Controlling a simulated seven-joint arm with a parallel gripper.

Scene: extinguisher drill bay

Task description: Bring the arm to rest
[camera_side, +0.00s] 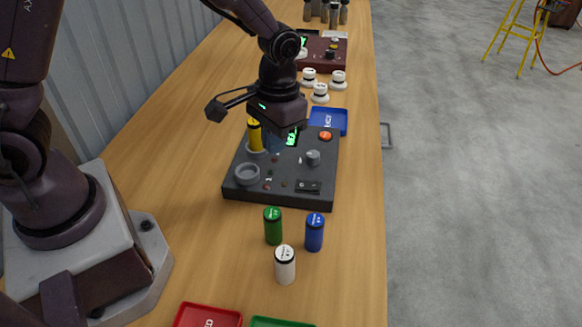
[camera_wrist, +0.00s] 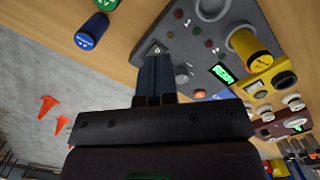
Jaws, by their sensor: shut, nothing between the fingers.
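My gripper (camera_side: 272,148) is shut and empty, above the dark control panel (camera_side: 235,188) in the side view. In the wrist view my shut fingers (camera_wrist: 154,62) point at the panel (camera_wrist: 262,22); I cannot tell whether they touch it. A yellow cylinder (camera_side: 255,136) stands upright in the panel's rear socket, just left of my fingers. It also shows in the wrist view (camera_wrist: 250,48), apart from the fingers. The panel's front round socket (camera_side: 247,173) is empty. A lit green display (camera_side: 292,138) is partly hidden behind my gripper.
Green (camera_side: 273,226), blue (camera_side: 314,232) and white (camera_side: 285,265) cylinders stand in front of the panel. Red (camera_side: 207,316) and green (camera_side: 282,322) trays lie at the near edge. Behind are a blue tray (camera_side: 340,115), white round pieces (camera_side: 320,94) and a maroon panel (camera_side: 312,62).

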